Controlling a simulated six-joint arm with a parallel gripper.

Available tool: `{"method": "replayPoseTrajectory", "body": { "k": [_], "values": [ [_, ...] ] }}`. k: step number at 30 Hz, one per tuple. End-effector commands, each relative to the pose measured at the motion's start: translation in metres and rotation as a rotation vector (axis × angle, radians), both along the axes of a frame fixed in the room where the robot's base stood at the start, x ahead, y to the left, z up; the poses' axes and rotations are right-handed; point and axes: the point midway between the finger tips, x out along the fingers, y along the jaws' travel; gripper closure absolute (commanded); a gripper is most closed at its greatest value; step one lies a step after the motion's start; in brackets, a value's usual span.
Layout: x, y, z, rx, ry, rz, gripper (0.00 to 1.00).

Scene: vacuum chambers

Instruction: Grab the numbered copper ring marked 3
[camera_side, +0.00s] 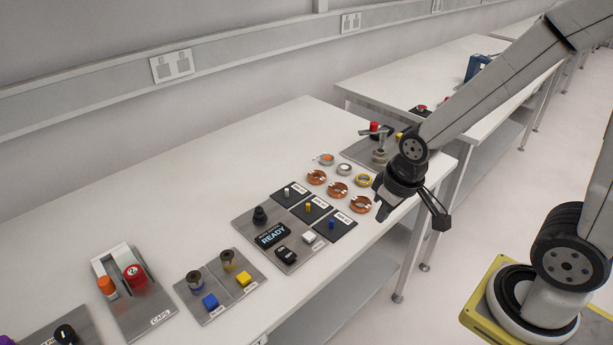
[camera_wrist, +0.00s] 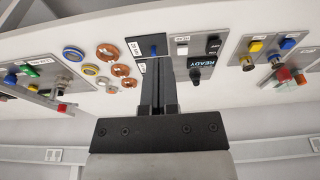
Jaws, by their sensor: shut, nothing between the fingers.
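Three copper rings lie in a row on the white table: a far one (camera_side: 316,177), a middle one (camera_side: 337,189) and a near one (camera_side: 360,204). No number can be read on any of them, so I cannot tell which is marked 3. The row also shows left of my fingers in the wrist view, with the largest copper ring (camera_wrist: 108,51) at its top. My gripper (camera_side: 381,216) is shut and empty, pointing down just right of the near copper ring in the side view. Its closed fingers (camera_wrist: 158,60) also show in the wrist view.
Dark labelled plates with small pegs (camera_side: 331,224) and a READY panel (camera_side: 272,235) are on the other side.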

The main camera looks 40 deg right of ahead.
Motion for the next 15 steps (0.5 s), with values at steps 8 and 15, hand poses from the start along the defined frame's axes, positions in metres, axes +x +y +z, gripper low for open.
{"method": "replayPoseTrajectory", "body": {
  "k": [8,15],
  "values": [
    [0.0001,0.0,0.0,0.0,0.0,0.0,0.3],
    [0.0001,0.0,0.0,0.0,0.0,0.0,0.0]
  ]
}}
